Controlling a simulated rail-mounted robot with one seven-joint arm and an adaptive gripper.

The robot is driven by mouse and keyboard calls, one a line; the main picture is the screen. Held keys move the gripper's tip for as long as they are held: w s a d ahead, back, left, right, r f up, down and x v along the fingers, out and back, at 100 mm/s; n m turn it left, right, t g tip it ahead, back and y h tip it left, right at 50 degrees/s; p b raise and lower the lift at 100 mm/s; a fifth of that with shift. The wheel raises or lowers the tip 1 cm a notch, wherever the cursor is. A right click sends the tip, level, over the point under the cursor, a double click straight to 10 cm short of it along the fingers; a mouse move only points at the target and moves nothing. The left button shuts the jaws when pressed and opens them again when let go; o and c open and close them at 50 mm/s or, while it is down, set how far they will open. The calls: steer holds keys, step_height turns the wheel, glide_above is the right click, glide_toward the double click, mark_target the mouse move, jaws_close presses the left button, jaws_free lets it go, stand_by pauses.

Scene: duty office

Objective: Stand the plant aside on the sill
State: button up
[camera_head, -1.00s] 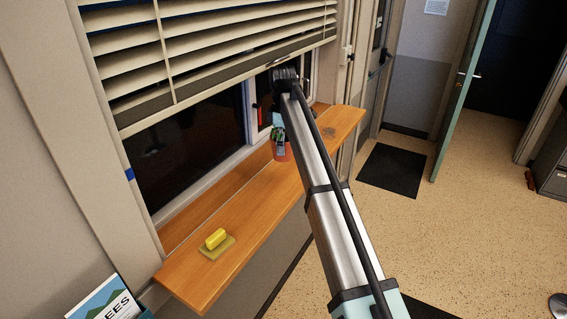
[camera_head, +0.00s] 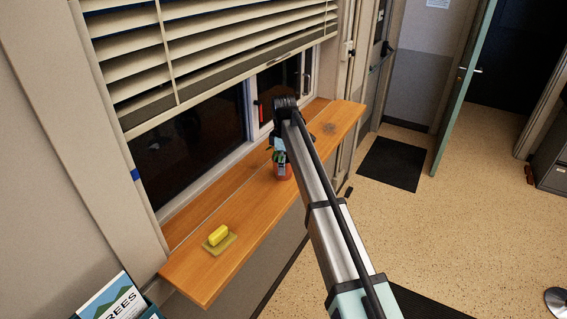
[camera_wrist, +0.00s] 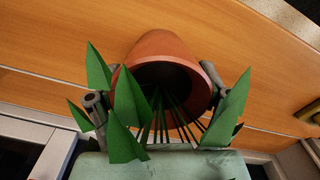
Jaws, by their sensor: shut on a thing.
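The plant is a terracotta pot (camera_wrist: 165,48) with pointed green leaves (camera_wrist: 128,110). In the head view the pot (camera_head: 283,172) shows beside my arm, over the front part of the wooden sill (camera_head: 240,213). My gripper (camera_head: 279,152) is shut on the pot, with one finger on each side of it in the wrist view. My arm and the leaves hide part of the plant. I cannot tell whether the pot's base touches the sill.
A yellow block (camera_head: 219,235) lies on a flat olive pad (camera_head: 222,245) at the sill's near end. Blinds (camera_head: 220,50) hang above the sill. The wood between the pad and the pot is clear.

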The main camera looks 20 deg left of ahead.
steer(key=shift+f, duration=0.1)
steer(key=o, duration=1.5)
step_height(320, 180, up, 12)
steer(key=b, duration=0.3)
